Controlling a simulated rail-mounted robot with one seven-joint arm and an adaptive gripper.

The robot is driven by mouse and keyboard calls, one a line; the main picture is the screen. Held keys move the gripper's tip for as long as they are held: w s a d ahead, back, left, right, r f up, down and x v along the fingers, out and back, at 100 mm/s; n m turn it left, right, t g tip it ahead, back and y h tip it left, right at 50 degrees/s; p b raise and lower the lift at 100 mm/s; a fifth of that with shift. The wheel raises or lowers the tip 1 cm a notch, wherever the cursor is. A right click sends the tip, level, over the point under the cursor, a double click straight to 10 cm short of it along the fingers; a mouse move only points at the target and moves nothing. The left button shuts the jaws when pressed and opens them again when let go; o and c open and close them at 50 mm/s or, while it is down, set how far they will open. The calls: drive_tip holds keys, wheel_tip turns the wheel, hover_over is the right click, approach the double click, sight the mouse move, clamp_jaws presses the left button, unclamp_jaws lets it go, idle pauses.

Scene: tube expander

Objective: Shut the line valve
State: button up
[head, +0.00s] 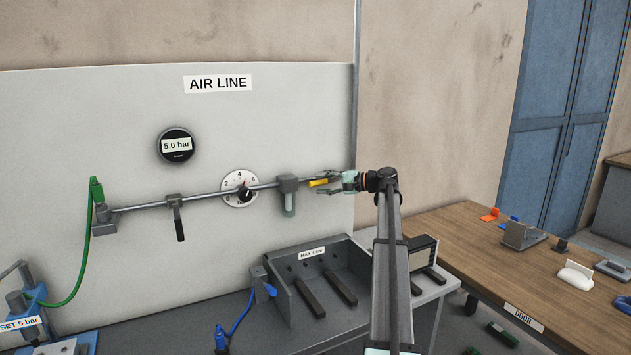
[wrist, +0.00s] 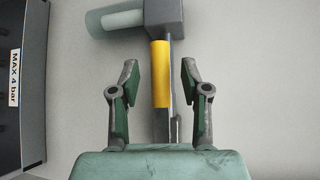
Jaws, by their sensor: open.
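A yellow handle-like piece (head: 318,183) lies in line with the grey pipe (head: 217,195) near its right end, just right of a grey block with a clear bowl (head: 289,203). In the wrist view the yellow piece (wrist: 160,75) runs lengthwise between my fingers, with a gap on each side. My gripper (head: 325,182) is open around it; its fingertips (wrist: 160,68) do not touch it. A black lever (head: 179,222) hangs down from a fitting further left on the pipe. No label marks which one is the line valve.
A round gauge (head: 176,146) reads 5.0 bar above a dial with a black knob (head: 244,194) on the panel (head: 120,140). A grey machine labelled MAX 4 bar (head: 325,280) stands below on the bench. A wooden table (head: 470,240) is at right.

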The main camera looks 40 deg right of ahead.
drive_tip(key=shift+p+x, duration=0.3)
drive_tip(key=shift+x, duration=1.2)
drive_tip(key=shift+s, duration=0.1)
clamp_jaws()
